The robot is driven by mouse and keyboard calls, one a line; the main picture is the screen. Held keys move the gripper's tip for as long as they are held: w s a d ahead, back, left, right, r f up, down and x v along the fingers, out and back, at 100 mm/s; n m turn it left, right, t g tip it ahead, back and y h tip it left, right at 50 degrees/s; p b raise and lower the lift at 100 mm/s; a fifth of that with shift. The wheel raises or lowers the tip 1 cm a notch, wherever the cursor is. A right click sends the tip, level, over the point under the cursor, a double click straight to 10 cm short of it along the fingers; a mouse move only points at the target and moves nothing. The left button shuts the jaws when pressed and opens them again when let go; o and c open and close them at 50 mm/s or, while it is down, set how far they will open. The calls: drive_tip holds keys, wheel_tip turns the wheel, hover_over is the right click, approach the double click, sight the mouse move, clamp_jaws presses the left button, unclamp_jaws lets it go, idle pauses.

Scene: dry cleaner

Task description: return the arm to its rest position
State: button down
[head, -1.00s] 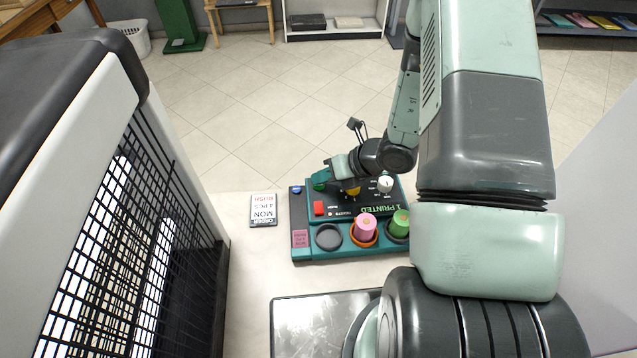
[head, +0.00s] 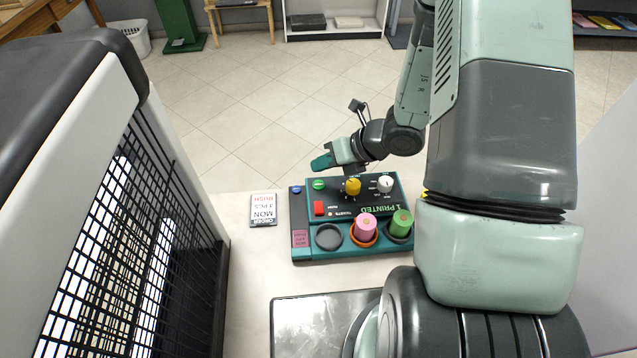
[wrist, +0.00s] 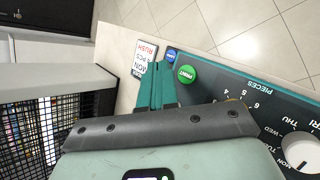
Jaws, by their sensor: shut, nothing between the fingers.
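My gripper (head: 322,163) is shut and empty. In the head view it hangs above the far edge of the teal ticket machine (head: 302,250), apart from it. In the wrist view the closed teal fingers (wrist: 157,88) point towards the order card (wrist: 145,58) and the machine's buttons. My arm reaches from the right side of the head view over to the machine.
The machine carries a green button (head: 319,184), a yellow knob (head: 352,187), a white knob (head: 385,184), a red button (head: 319,208), and pink (head: 366,226) and green (head: 401,223) rolls. The order card lies left of it. A black mesh rack (head: 120,240) stands at left.

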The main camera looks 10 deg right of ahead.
drive_tip(key=shift+r, duration=0.9)
drive_tip(key=shift+r, duration=0.1)
drive_tip(key=s+a+r+n+g, duration=0.1)
drive_tip(key=s+r+n, duration=0.2)
drive_tip(key=r+n, duration=0.35)
drive_tip(key=s+a+r+n+h, duration=0.1)
drive_tip(key=s+r+n, duration=0.1)
drive_tip(key=r+n, duration=0.4)
drive_tip(key=s+a+r+n+g, duration=0.1)
drive_tip(key=s+r+n, duration=0.2)
drive_tip(key=r+n, duration=0.35)
drive_tip(key=s+d+r+n+t+h, duration=0.3)
drive_tip(key=s+d+r+n+h, duration=0.4)
drive_tip(key=s+r+n, duration=0.5)
drive_tip(key=shift+s+d+r+n+t, duration=0.3)
drive_tip(key=shift+d+r+n+t, duration=0.15)
drive_tip(key=shift+d+n, duration=0.15)
